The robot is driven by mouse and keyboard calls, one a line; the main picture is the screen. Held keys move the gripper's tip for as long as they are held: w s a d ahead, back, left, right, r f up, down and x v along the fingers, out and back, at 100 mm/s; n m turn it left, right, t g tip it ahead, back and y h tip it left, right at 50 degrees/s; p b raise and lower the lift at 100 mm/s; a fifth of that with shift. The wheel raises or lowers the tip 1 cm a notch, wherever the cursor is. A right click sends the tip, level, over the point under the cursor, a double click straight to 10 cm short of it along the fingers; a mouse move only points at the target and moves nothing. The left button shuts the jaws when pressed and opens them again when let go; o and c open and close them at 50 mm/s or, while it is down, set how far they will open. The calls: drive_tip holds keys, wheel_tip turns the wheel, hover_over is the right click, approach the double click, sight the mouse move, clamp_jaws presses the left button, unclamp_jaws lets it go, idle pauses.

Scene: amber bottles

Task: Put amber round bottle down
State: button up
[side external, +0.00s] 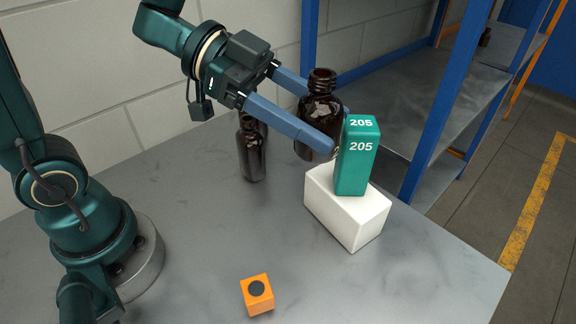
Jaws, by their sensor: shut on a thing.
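The amber round bottle (320,83) is dark brown with a ribbed neck and no cap. It is upright between the two blue fingers of my gripper (337,130), which is shut on its body. The near finger crosses in front of it and hides part of its body.
A white block (345,211) carries a teal box marked 205 (357,165), close to the right of my fingertips. An orange cube (257,294) with a dark dot lies near the front. A blue-framed metal shelf (428,95) stands behind. The table's middle left is clear.

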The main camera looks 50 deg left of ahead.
drive_tip(key=w+a+n+t+y, duration=0.2)
drive_tip(key=a+n+t+y, duration=0.6)
drive_tip(key=a+n+y, duration=0.55)
drive_tip(key=shift+w+d+r, duration=1.1)
drive_tip(key=shift+w, duration=1.7)
drive_tip(key=w+a+f+n+g+y, duration=0.2)
drive_tip(key=w+a+f+n+y, duration=0.1)
drive_tip(key=a+n+y, duration=0.4)
drive_tip(key=s+a+f+n+g+y, duration=0.1)
drive_tip(key=s+a+f+n+g, duration=0.3)
drive_tip(key=s+a, duration=0.1)
drive_tip(key=s+a+f+n+g+y, duration=0.2)
drive_tip(key=s+a+f+n+g, duration=0.2)
drive_tip(key=s, duration=0.4)
drive_tip(key=s+a+f+n+g+y, duration=0.2)
drive_tip(key=s+a+f+n+g, duration=0.2)
drive_tip(key=s+a+f+g, duration=0.1)
drive_tip(key=shift+s+a+f+n+g, duration=0.1)
drive_tip(key=shift+s+a+n+g, duration=0.1)
drive_tip(key=shift+s+a+g, duration=0.3)
drive_tip(key=shift+s+a+n+g, duration=0.15)
drive_tip(key=shift+s+a+g, duration=0.1)
drive_tip(key=shift+a, duration=0.35)
drive_tip(key=shift+w+f, duration=0.1)
drive_tip(key=shift+f, duration=2.3)
